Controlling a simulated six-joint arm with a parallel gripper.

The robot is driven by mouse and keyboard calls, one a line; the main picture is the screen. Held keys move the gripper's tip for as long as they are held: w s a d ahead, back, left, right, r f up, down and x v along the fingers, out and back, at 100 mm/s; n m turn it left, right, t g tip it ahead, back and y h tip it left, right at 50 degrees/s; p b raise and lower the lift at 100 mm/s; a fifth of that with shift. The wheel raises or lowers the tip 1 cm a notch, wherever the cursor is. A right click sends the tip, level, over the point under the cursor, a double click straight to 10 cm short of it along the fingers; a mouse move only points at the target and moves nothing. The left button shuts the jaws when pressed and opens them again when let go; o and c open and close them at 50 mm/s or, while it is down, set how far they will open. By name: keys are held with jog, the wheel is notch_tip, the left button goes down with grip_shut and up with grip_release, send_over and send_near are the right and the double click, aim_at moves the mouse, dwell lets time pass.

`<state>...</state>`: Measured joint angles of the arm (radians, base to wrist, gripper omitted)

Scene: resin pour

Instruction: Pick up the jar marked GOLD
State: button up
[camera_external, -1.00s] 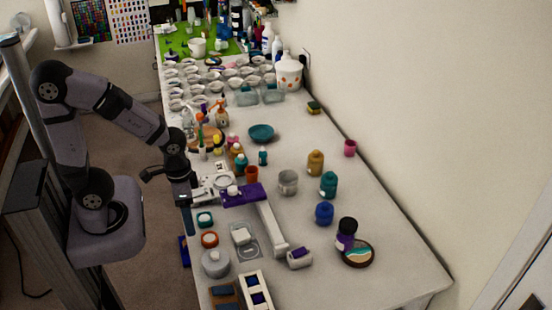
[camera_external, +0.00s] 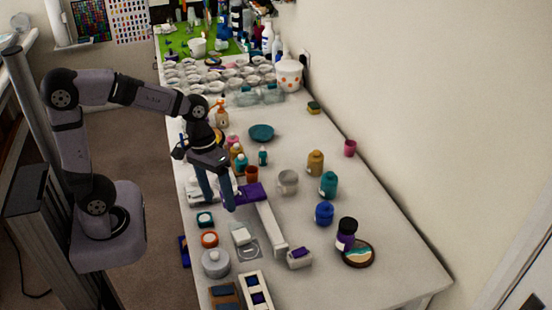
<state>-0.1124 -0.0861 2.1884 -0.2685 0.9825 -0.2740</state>
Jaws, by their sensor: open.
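A mustard-gold jar (camera_external: 315,163) stands upright on the white table, right of the middle. No lettering on it can be read at this size. A smaller amber-gold bottle (camera_external: 236,152) stands among other bottles to the left. My gripper (camera_external: 218,203) is over the table's left side, fingers pointing down, spread apart and empty. It is well to the left of the mustard-gold jar and overlaps the purple-topped stand in the picture. The height of its fingertips above the table is hard to tell.
A teal jar (camera_external: 329,185), a grey cup (camera_external: 288,182) and a blue jar (camera_external: 324,213) stand near the mustard-gold jar. A pink cup (camera_external: 349,148) is to its right. Many small cups and tubs (camera_external: 240,95) fill the back. The table's right side is mostly clear.

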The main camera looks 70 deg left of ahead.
jog(key=w+a+n+t+h+b, duration=0.25)
jog(key=w+n, duration=0.45)
jog(key=w, duration=0.5)
jog(key=n+t+b, duration=0.6)
jog(key=n+t, duration=0.3)
jog(key=n, duration=0.9)
send_over(313, 156)
jog(key=s+a, duration=0.1)
jog(key=shift+h, duration=0.35)
jog(key=f, duration=0.4)
jog(key=shift+s+d+f, duration=0.1)
jog(key=shift+s+f, duration=0.15)
jog(key=shift+f, duration=0.15)
jog(key=shift+f+p, duration=0.55)
jog(key=shift+f, duration=1.7)
notch_tip(313, 156, down, 3)
jog(key=shift+d+f+p, duration=0.1)
jog(key=shift+p, duration=0.3)
jog(key=shift+x, duration=1)
jog(key=shift+w+d, duration=0.1)
jog(key=shift+w, duration=0.3)
